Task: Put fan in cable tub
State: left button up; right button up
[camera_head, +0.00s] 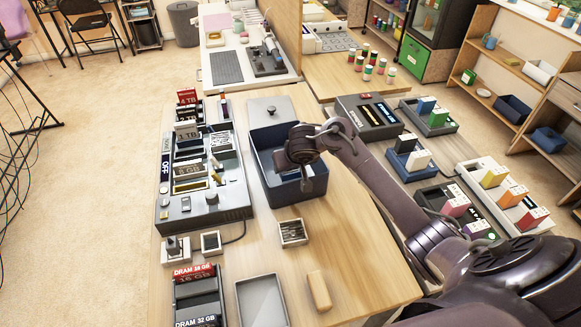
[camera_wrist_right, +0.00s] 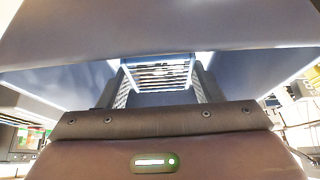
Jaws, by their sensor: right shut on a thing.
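The dark blue tub (camera_head: 283,196) stands open in the middle of the wooden table. My right gripper (camera_head: 311,183) points down into its right part, mostly hidden by my own wrist in the head view. In the right wrist view the gripper (camera_wrist_right: 161,88) is shut on a slatted, light-rimmed thing that looks like the fan (camera_wrist_right: 160,73), with a finger on each side of it. Blue tub walls (camera_wrist_right: 60,85) surround it in that view. Whether the fan touches the tub floor I cannot tell. My left gripper is not in view.
A grey device board (camera_head: 205,213) with modules stands left of the tub. A small square slatted box (camera_head: 293,233), a grey tray (camera_head: 262,300) and a wooden block (camera_head: 319,291) lie in front. A dark box with a display (camera_head: 370,116) stands to the right.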

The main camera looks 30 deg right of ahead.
jog(key=shift+r, duration=0.1)
jog(key=shift+f, duration=0.65)
jog(key=o, duration=1)
jog(key=shift+r, duration=0.25)
jog(key=p+v, duration=0.7)
jog(key=v, duration=0.5)
jog(key=shift+r, duration=0.5)
